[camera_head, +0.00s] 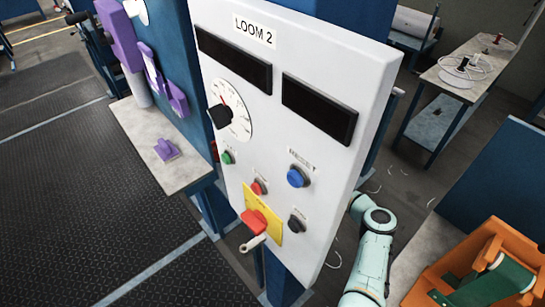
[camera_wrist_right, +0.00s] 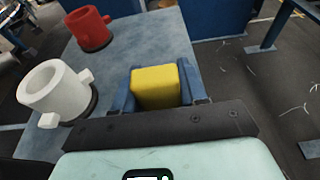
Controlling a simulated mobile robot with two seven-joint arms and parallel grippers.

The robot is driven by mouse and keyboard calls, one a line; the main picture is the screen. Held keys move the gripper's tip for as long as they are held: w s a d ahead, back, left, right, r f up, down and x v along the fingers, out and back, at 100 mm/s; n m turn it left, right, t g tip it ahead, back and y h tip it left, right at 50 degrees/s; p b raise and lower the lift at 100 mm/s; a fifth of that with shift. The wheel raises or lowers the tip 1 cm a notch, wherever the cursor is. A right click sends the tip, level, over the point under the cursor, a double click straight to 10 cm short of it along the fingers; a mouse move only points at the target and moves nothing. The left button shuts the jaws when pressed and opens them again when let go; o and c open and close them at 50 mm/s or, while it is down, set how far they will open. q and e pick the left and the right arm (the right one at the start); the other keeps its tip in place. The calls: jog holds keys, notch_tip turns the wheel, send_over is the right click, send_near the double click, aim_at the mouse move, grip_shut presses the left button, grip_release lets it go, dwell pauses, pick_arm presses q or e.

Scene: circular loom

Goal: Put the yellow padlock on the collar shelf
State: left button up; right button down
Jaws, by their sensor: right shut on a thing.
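My right gripper (camera_wrist_right: 155,92) is shut on the yellow padlock (camera_wrist_right: 155,87), which shows in the right wrist view as a yellow block between two blue fingers. No shackle can be made out. Behind and to the left of it is a grey shelf top (camera_wrist_right: 150,38). A white collar-like piece (camera_wrist_right: 50,90) and a red one (camera_wrist_right: 90,28) stand on it, to the left of the padlock. I cannot tell whether the padlock touches the shelf. In the head view the right gripper is hidden behind the loom panel. My left gripper is in neither view.
The white LOOM 2 panel (camera_head: 290,110) has knobs, buttons and a red switch on a yellow plate (camera_head: 262,220). A grey ledge (camera_head: 150,130) at left holds a small purple piece (camera_head: 165,149). An orange frame (camera_head: 480,265) stands at lower right.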

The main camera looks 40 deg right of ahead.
jog(key=shift+w+f, duration=0.2)
jog(key=shift+f, duration=0.35)
jog(key=shift+s, duration=0.1)
jog(key=shift+f, duration=0.15)
jog(key=c, duration=0.6)
grip_release()
